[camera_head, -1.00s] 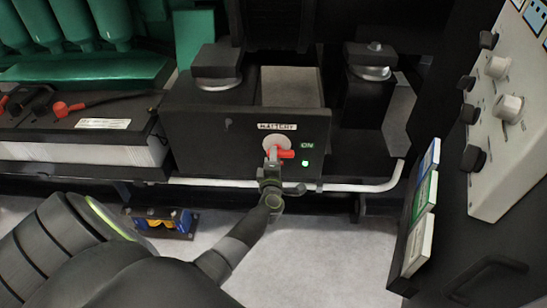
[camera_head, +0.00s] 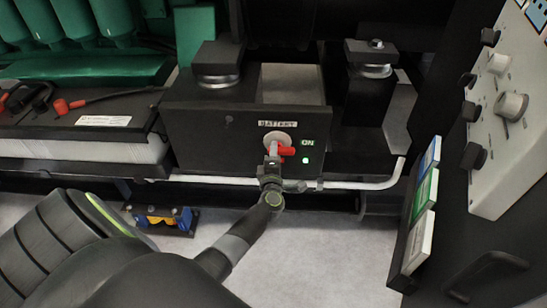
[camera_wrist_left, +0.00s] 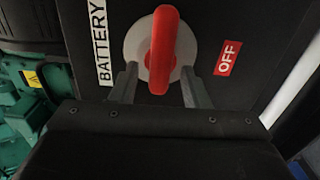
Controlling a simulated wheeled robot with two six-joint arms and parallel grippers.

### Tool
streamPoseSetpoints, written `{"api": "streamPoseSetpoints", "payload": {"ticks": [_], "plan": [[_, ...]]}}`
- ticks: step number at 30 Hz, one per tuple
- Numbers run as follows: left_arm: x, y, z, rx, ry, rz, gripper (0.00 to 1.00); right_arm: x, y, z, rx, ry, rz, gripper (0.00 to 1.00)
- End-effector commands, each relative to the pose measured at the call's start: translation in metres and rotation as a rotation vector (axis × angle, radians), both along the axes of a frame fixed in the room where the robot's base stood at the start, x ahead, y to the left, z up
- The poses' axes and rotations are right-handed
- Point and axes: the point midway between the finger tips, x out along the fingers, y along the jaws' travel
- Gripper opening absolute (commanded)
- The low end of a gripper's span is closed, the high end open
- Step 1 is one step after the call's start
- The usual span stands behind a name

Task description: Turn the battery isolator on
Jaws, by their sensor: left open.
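The battery isolator is a red handle (camera_head: 286,152) on a pale round disc (camera_head: 277,138), on the front of a black box (camera_head: 200,125) under a BATTERY label. In the head view the handle points right, toward the ON label, and a green lamp (camera_head: 306,161) beneath ON is lit. My left gripper (camera_head: 271,162) is at the handle. In the left wrist view the red handle (camera_wrist_left: 162,50) points up, away from the OFF label (camera_wrist_left: 228,58). The open fingers (camera_wrist_left: 158,82) stand either side of its lower end, with gaps visible. My right gripper is out of view.
A pale rail (camera_head: 345,185) runs below the box. A battery (camera_head: 80,125) with red-capped leads is at left. A control panel (camera_head: 505,120) with several knobs and some cards (camera_head: 420,215) stand at right. A blue and yellow part (camera_head: 165,217) is low at left.

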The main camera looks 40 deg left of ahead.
Motion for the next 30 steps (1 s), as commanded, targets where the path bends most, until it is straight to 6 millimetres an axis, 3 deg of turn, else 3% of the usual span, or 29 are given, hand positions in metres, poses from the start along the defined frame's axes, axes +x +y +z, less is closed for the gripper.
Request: {"api": "streamPoseSetpoints", "payload": {"ticks": [5, 21, 30], "plan": [[-0.015, -0.010, -0.001, -0.004, 0.001, 0.000, 0.42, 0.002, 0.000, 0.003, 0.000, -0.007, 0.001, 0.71], [-0.119, -0.072, -0.003, -0.004, 0.003, 0.003, 0.42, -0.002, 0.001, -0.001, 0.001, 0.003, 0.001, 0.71], [-0.146, -0.089, -0.001, -0.002, 0.001, 0.001, 0.42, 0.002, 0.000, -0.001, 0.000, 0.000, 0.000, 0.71]]}}
